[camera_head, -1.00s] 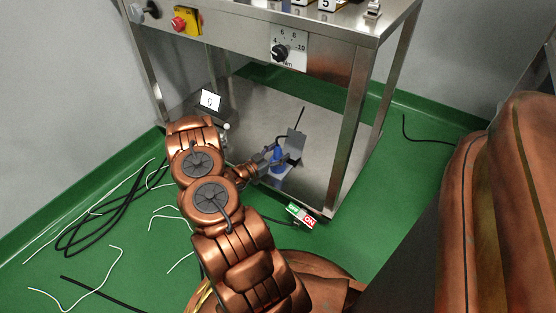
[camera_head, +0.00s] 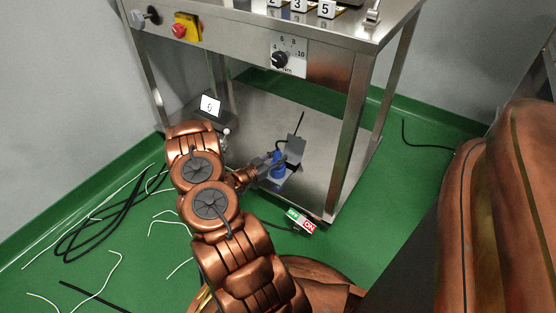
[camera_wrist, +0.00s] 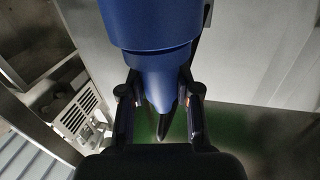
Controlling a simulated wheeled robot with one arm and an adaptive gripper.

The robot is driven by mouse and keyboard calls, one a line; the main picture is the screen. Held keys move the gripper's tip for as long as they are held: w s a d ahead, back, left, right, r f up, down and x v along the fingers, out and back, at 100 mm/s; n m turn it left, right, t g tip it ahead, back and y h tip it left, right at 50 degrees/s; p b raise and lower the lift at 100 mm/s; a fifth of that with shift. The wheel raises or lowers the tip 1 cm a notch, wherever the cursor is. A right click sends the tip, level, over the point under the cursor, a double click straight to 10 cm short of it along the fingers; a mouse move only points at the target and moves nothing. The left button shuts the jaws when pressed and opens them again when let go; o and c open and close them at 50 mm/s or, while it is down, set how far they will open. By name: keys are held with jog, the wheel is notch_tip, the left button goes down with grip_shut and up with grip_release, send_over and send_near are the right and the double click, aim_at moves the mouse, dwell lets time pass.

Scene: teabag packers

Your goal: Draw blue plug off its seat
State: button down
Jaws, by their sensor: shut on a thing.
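The blue plug (camera_head: 278,162) is small in the head view, above a blue-grey seat (camera_head: 277,184) on the cart's lower shelf. A grey flap (camera_head: 295,148) stands up behind it. My gripper (camera_head: 263,166) reaches it from the left, its fingers on the plug. In the wrist view the blue plug (camera_wrist: 150,30) fills the top centre and narrows downward between the two dark fingers of my gripper (camera_wrist: 158,108), which is shut on it. I cannot tell whether the plug still touches its seat; the contact is too small in the head view and out of sight in the wrist view.
The steel cart's front leg (camera_head: 345,150) stands just right of the plug. A small display box (camera_head: 210,105) sits left on the shelf. A green-and-red switch (camera_head: 300,220) lies in front. Loose black cables (camera_head: 95,225) and white wires lie on the green floor.

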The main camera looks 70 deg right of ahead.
notch_tip(320, 180, up, 10)
jog(key=p, duration=0.4)
jog(key=shift+f, duration=0.2)
